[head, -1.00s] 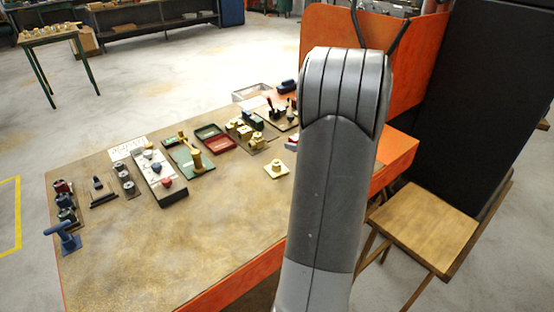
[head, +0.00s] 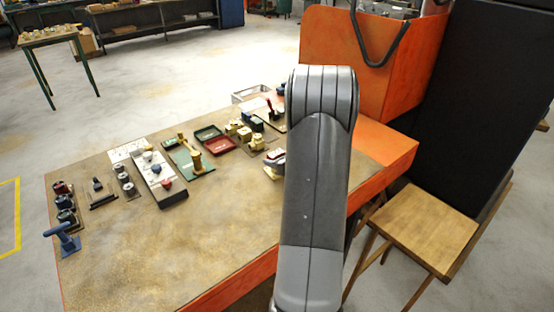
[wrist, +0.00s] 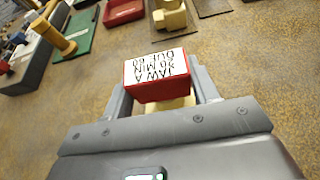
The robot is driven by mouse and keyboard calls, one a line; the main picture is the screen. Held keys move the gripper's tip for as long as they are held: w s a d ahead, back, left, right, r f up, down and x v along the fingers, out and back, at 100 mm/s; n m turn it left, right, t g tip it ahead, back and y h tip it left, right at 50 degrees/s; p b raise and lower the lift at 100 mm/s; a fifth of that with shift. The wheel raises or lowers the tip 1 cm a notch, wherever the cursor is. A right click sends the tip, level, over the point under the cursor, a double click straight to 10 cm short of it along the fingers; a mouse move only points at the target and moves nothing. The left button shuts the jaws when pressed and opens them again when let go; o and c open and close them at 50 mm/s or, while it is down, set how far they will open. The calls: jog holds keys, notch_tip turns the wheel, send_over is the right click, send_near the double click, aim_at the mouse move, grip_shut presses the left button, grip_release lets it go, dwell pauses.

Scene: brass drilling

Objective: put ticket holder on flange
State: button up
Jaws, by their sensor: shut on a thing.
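The ticket holder (wrist: 157,90) is a red block with a white lettered face, upside down in the wrist view. My gripper (wrist: 161,86) is shut on it, one finger at each side. The flange (wrist: 178,103), a pale brass piece, shows partly below the holder, which hides most of it. In the head view the ticket holder (head: 274,157) is just over the flange (head: 270,173), beside my arm. I cannot tell whether the two touch. My gripper is hidden behind my arm in the head view.
A red tray (head: 217,148), brass blocks (head: 245,134), a green board with a brass post (head: 193,160) and a grey box with knobs (head: 163,180) stand at the back and left. The front of the table (head: 150,245) is clear. An orange panel (head: 370,65) rises behind my arm.

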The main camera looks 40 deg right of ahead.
jog(key=shift+f, duration=0.15)
jog(key=o, duration=1)
jog(key=shift+s+r, duration=0.3)
jog(key=shift+s, duration=0.05)
jog(key=v, duration=1.1)
jog(key=s+a+r+n+g+y, duration=0.1)
jog(key=a+r+n+g+y, duration=0.3)
jog(key=a+n, duration=0.75)
jog(key=s+a+r+n+g+y, duration=0.15)
jog(key=a+r+n, duration=0.45)
jog(key=a, duration=1.1)
jog(key=s+a+r+n+g+h, duration=0.1)
jog(key=s+a+r+n+h, duration=0.1)
jog(key=s+a+n, duration=0.2)
jog(key=s+a+r+n+g+h, duration=0.1)
jog(key=s+a+r+n+h, duration=0.2)
jog(key=s+n, duration=0.7)
jog(key=a+n, duration=0.1)
jog(key=n, duration=0.3)
jog(key=shift+a, duration=0.25)
